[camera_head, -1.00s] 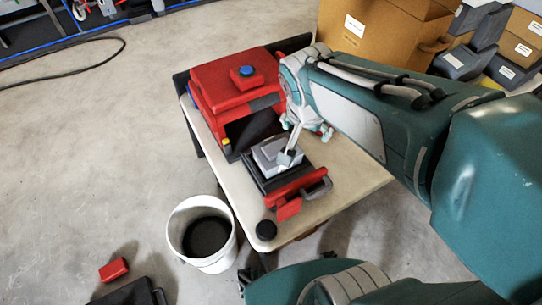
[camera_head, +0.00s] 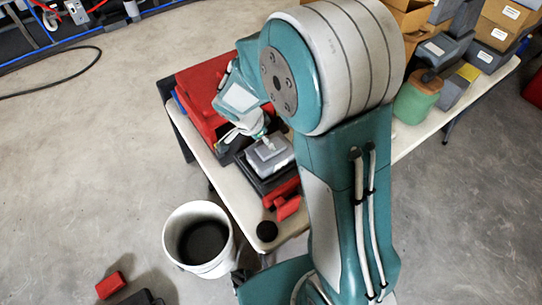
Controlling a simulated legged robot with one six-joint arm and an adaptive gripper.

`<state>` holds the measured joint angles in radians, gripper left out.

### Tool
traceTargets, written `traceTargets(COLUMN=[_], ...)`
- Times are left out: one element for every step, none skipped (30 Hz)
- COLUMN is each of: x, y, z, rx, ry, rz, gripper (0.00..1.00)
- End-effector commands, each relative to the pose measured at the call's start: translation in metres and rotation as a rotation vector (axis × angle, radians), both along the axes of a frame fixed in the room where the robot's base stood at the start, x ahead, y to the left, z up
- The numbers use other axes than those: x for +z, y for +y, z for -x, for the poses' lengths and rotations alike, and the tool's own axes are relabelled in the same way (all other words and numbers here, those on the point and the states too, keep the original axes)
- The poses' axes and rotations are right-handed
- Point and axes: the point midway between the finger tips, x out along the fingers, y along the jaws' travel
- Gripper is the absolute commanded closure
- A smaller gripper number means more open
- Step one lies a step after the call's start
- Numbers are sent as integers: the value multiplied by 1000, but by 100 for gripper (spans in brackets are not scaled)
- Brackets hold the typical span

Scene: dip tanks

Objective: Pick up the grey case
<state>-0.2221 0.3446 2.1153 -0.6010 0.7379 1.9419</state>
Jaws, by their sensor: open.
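The grey case (camera_head: 272,155) lies in the black drawer tray (camera_head: 255,181) that sticks out of the red machine (camera_head: 203,83) on the table. My gripper (camera_head: 264,140) is open at the back edge of the case, close above it or touching its top; I cannot tell which. Its fingers are small and partly hidden in this view. My forearm and elbow cover the right part of the machine and of the drawer front.
A white bucket (camera_head: 176,228) with dark contents stands on the floor by the table's near corner. A black round object (camera_head: 267,231) sits at that corner. Cardboard boxes (camera_head: 408,18), grey bins and a green container (camera_head: 417,98) are at the right. Floor at left is mostly clear.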

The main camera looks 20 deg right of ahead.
Motion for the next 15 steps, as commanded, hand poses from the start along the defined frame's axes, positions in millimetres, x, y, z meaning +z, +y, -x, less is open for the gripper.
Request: traceTargets(x=[-6,-8,-11,-12,-14,-18,-21,-26,-32,-36,-40,-46,-49,-52,-55], y=[-1,-2,-2,-3,-4,-5,-7,-9,-12,-14,-16,-18,-19,-20,-22], z=[0,0,-1,-1,-2,-3,-4,-5,-7,-8,-10,-10,-11,-11,-11], rx=[-2,-1,-1,0,0,0,0,-1,-1,-1,-1,0,0,0,0], ry=[4,2,1,2,2,4,4,4,5,4,4,4,4,3,2], rz=[1,1,2,2,2,2,2,1,2,2,1,2,2,1,1], gripper=[0,0,0,0,0,0,0,0,0,0,0,0,0,0,0])
